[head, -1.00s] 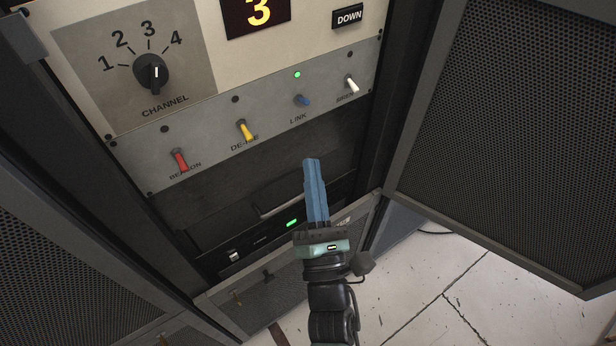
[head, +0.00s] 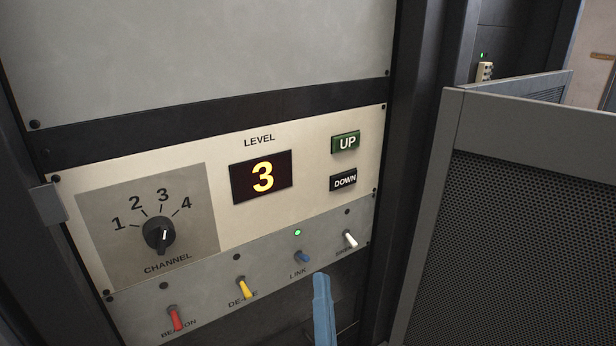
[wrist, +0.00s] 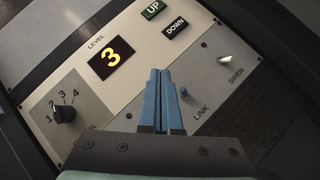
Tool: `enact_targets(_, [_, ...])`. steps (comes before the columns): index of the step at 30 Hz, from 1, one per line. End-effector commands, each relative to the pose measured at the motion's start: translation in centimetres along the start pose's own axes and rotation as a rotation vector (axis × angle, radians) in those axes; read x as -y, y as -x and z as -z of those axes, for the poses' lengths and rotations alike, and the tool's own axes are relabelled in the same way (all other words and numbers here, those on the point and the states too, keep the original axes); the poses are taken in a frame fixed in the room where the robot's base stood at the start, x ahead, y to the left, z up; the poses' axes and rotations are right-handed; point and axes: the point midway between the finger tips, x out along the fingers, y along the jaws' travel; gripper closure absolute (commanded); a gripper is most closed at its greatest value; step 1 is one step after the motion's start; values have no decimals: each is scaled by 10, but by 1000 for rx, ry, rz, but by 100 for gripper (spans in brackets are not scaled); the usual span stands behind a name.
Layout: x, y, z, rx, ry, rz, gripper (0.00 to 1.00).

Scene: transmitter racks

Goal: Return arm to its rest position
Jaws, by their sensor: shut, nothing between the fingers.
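My gripper (head: 322,282) shows its blue fingers at the bottom of the head view, below the white switch and the blue LINK switch (head: 301,257). The fingers are closed together with nothing between them. In the wrist view the shut blue fingers (wrist: 160,75) point up toward the panel, left of the LINK switch (wrist: 184,92). The fingers look apart from the panel, but the exact gap cannot be told. The rest of my arm is out of the head view.
The rack panel has a CHANNEL knob (head: 158,234), a LEVEL display (head: 262,177) reading 3, UP (head: 346,142) and DOWN (head: 343,180) buttons, and red (head: 175,318), yellow (head: 244,288) and white (head: 350,239) switches. A green light is lit above LINK. An open mesh door (head: 535,240) stands at right.

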Motion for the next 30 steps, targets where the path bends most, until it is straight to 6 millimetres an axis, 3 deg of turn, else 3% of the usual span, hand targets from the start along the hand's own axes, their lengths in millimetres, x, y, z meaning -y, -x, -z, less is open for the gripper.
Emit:
enact_targets(1, [-25, -25, -19, 40, -123, -28, 100])
enact_targets(3, [-57, -52, -43, 83, -330, -56, 100])
enact_targets(9, [-156, -102, -107, 128, -942, -172, 100])
enact_targets(13, [-223, -112, -140, 89, -1338, -256, 100])
enact_targets(18, [-297, -105, -169, -18, -1771, -326, 100])
enact_targets(21, [-324, -97, -177, -78, -1938, -340, 100])
enact_targets(24, [-338, -92, -180, -115, -2035, -341, 100])
enact_targets(30, [-343, -90, -181, -127, -2070, -339, 100])
